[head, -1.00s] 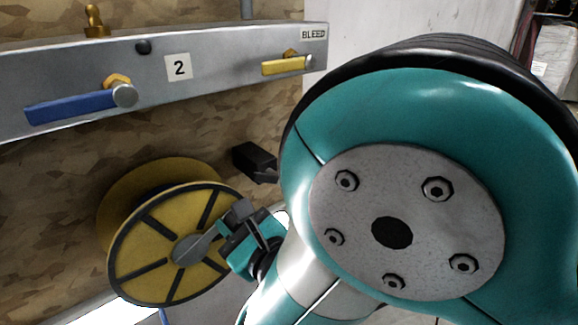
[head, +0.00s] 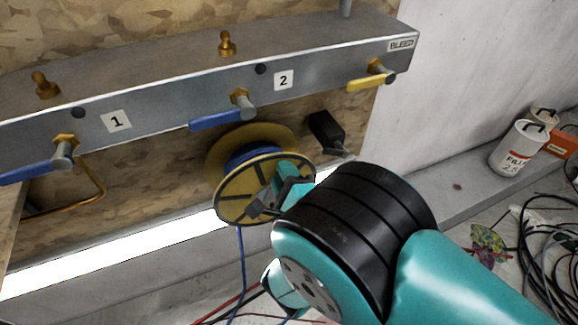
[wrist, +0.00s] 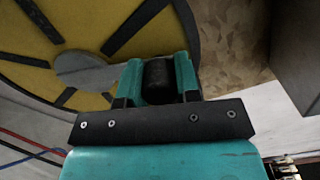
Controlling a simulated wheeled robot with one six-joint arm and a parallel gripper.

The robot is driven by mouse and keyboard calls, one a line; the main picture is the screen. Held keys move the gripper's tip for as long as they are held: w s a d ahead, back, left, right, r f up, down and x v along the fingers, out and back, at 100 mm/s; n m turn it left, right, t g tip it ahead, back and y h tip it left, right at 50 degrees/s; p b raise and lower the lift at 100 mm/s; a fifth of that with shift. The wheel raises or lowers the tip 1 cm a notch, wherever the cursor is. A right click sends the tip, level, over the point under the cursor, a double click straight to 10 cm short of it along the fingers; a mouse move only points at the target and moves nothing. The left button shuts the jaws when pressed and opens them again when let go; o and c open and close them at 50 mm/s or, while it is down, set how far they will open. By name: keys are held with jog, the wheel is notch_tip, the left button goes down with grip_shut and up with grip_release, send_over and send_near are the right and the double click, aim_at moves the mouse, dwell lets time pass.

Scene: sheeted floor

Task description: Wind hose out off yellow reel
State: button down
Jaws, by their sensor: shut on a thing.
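The yellow reel (head: 236,205) with dark spokes hangs below the grey manifold in the head view. Its face also fills the upper left of the wrist view (wrist: 150,20). Blue hose (head: 242,262) is wound between its flanges, and a length hangs down below it. A grey crank arm (wrist: 88,72) runs from the hub to a black handle (wrist: 158,76). My gripper (wrist: 158,90) is shut on this handle, one teal finger on each side. In the head view my gripper (head: 285,186) is at the right part of the reel's face, partly covering the hub and crank.
The manifold (head: 175,112) above has blue levers, a yellow lever (head: 366,84) and brass fittings. A black box (head: 326,130) is on the wall right of the reel. White canisters (head: 516,148) and tangled cables (head: 545,250) are at the right.

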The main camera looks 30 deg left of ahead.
jog(key=shift+s+a+n, duration=0.15)
jog(key=shift+s+n, duration=0.05)
jog(key=shift+n, duration=0.1)
jog(key=c, duration=0.8)
grip_release()
